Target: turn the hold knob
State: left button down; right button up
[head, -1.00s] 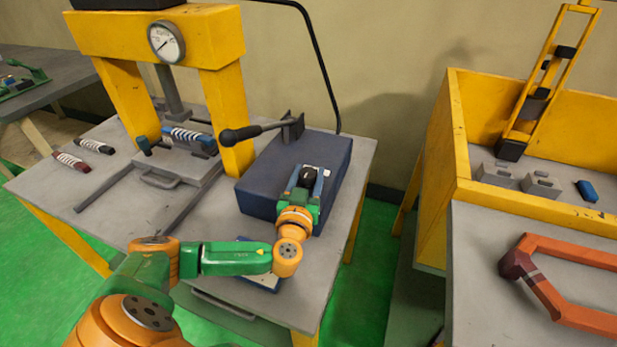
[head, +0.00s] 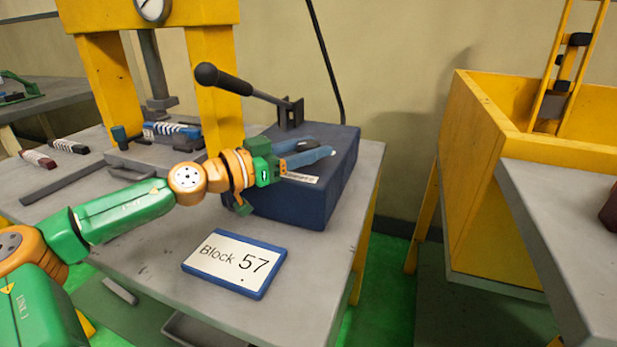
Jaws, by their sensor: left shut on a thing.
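My left gripper (head: 312,153) reaches in from the left over the top of the dark blue box (head: 338,180) on the grey bench. Its fingers are low at the box top, by a pale label (head: 300,177), and are shut on the hold knob. The knob itself is hidden by the fingers and wrist, so its angle cannot be told. My right gripper is not in view.
A black-knobbed lever (head: 235,84) rises from the back of the box, close above my gripper. A yellow press frame (head: 215,100) stands behind left. A "Block 57" sign (head: 238,262) lies in front. A yellow bin (head: 480,200) stands right.

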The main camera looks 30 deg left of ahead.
pick_arm(q)
jog(key=shift+m+g+h, duration=0.3)
jog(key=shift+m+h, duration=0.2)
jog(key=shift+h, duration=0.2)
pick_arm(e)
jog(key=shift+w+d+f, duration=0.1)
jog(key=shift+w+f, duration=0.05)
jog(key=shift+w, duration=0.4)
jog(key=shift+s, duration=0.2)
pick_arm(q)
jog(key=c, duration=0.5)
grip_release()
jog(key=shift+o, duration=1.1)
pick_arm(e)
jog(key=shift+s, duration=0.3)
